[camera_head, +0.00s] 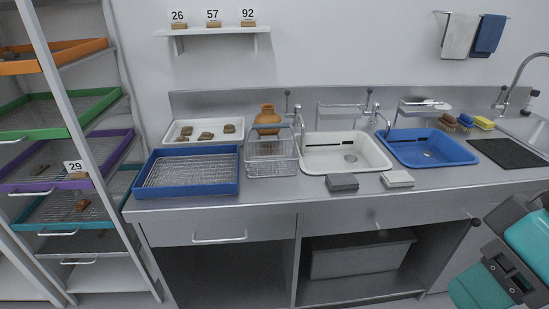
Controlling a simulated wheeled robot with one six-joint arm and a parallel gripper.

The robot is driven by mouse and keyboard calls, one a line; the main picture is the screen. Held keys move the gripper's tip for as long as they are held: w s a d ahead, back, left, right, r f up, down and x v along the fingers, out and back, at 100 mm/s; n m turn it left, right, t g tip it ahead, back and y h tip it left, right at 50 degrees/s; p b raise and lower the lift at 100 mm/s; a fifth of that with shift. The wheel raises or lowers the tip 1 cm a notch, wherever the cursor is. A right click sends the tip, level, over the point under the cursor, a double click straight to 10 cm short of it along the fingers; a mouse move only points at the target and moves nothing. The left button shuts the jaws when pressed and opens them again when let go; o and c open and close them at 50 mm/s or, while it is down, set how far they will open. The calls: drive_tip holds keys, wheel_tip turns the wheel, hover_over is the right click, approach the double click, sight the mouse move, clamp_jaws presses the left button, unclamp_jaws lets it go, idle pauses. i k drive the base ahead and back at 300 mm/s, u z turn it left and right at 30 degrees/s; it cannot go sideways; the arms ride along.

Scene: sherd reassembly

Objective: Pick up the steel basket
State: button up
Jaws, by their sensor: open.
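The steel basket (271,163) stands upright on the steel counter, between the blue mesh tray and the white basin. It is made of thin wire, and its inside looks empty as far as I can tell. A brown clay pot (267,115) stands just behind it, partly hidden by the basket's upper rim. My arm shows as teal and dark grey links at the lower right, well away from the basket. My gripper's fingertips are not visible.
A blue mesh tray (235,185) lies left of the basket. A white tray (172,133) holds several sherds behind it. A white basin (380,165) and a blue basin (468,158) are to the right. Grey (342,182) and white (397,179) blocks lie at the counter's front edge.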

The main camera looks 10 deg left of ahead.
sight(296, 160)
drive_tip(key=k, duration=0.55)
drive_tip(key=u, duration=0.7)
drive_tip(key=i, duration=1.5)
drive_tip(key=z, duration=0.05)
